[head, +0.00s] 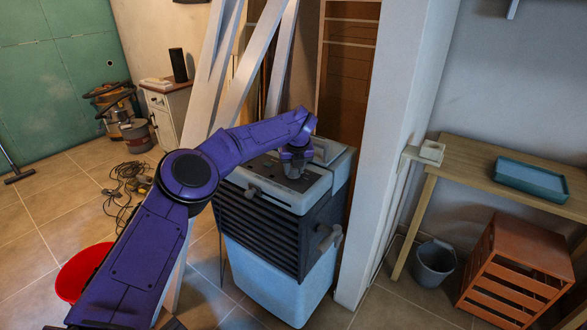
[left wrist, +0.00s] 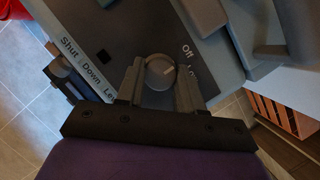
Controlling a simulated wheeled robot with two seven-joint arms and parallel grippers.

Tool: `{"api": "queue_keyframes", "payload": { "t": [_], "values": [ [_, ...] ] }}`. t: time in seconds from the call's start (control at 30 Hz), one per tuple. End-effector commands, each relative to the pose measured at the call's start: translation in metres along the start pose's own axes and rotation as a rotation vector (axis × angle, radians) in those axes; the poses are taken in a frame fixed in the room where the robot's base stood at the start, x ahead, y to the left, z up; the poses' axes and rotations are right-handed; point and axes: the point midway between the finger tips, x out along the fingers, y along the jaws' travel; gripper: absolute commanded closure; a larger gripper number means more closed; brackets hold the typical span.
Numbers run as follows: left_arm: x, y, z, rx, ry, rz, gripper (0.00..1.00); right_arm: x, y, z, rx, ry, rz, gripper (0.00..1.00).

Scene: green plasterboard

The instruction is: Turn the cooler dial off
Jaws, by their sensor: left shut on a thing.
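The cooler (head: 285,240) is a light blue and dark unit with black louvres, standing on the tiled floor in the middle of the head view. Its control panel is on top; in the left wrist view the dark panel (left wrist: 125,35) shows the words "Shut Down" and "Off". The round grey dial (left wrist: 160,72) sits between the two fingers of my left gripper (left wrist: 160,84), which is shut on it. A pale mark on the dial points right, a little below the word "Off". In the head view my left gripper (head: 296,158) reaches down onto the cooler's top and hides the dial.
White planks (head: 240,70) lean behind the cooler, and a white pillar (head: 395,150) stands close to its right. A red bucket (head: 82,270) and cables (head: 125,185) lie left. A wooden table (head: 465,160), grey bucket (head: 433,262) and orange crate (head: 515,270) stand right.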

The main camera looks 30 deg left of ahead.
Motion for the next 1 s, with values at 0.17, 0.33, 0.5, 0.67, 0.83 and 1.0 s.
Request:
{"api": "queue_keyframes", "payload": {
  "t": [0.17, 0.33, 0.5, 0.67, 0.83, 1.0],
  "values": [
    [-0.001, 0.000, 0.001, -0.002, -0.001, -0.001, 0.94, 0.000, 0.000, 0.000, 0.000, 0.000, 0.000, 0.57],
    [-0.001, 0.000, 0.001, -0.002, -0.001, -0.001, 0.41, 0.000, 0.000, 0.000, 0.000, 0.000, 0.000, 0.57],
    [0.000, 0.000, 0.001, -0.001, -0.001, -0.001, 0.38, 0.000, 0.000, 0.000, 0.000, 0.000, 0.000, 0.57],
    [-0.003, 0.000, 0.001, -0.001, -0.001, -0.001, 0.38, 0.001, 0.000, 0.000, 0.000, 0.000, 0.000, 0.57],
    [-0.030, 0.000, 0.000, 0.000, -0.005, -0.004, 0.38, 0.010, -0.001, 0.004, 0.000, 0.000, 0.000, 0.57],
    [-0.072, 0.000, 0.000, 0.000, -0.004, -0.003, 0.38, 0.017, -0.002, 0.007, 0.000, 0.000, 0.000, 0.57]
  ]
}}
